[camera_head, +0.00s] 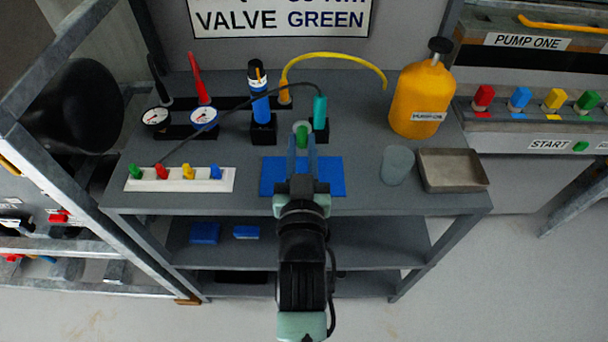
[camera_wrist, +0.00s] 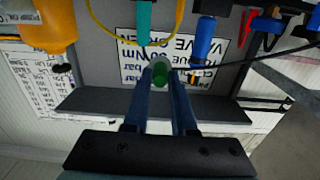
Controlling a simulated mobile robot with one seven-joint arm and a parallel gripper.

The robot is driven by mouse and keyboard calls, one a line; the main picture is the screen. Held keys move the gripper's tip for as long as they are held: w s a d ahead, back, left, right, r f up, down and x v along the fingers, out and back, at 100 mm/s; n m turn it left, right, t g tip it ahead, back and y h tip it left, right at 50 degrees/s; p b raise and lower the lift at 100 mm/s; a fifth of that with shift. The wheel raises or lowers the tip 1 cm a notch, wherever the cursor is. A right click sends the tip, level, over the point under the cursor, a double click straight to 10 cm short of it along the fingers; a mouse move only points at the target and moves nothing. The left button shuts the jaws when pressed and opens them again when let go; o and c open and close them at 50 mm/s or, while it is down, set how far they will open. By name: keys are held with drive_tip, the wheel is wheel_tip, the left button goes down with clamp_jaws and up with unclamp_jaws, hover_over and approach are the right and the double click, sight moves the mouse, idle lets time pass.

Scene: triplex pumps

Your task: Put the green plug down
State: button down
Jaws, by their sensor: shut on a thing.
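My gripper (camera_head: 302,150) is shut on a small green plug (camera_head: 302,135) with a pale end, held between the fingertips. In the wrist view the plug (camera_wrist: 160,76) shows between the two blue fingers (camera_wrist: 163,88), its pale part partly hiding the green. In the head view the fingers overlap the far part of a blue mat (camera_head: 331,181) on the grey bench. I cannot tell the exact height of the plug above the bench.
A white strip (camera_head: 215,186) with coloured pegs lies on the left. Behind the plug stand a blue tool (camera_head: 260,105) and a teal tool (camera_head: 320,110) in black holders. A yellow oil bottle (camera_head: 420,97), a grey cup (camera_head: 397,165) and a metal tray (camera_head: 452,183) stand right.

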wheel_tip(320, 180, down, 9)
drive_tip(key=shift+f+b, duration=0.1)
drive_tip(key=shift+b, duration=0.8)
drive_tip(key=shift+f+b, duration=0.5)
drive_tip(key=shift+f, duration=0.05)
drive_tip(key=c, duration=0.7)
unclamp_jaws()
drive_tip(key=shift+r, duration=0.1)
drive_tip(key=shift+r+p, duration=0.25)
drive_tip(key=shift+p, duration=0.05)
drive_tip(key=s+p, duration=0.1)
drive_tip(key=s, duration=1.1)
drive_tip(key=shift+r, duration=0.2)
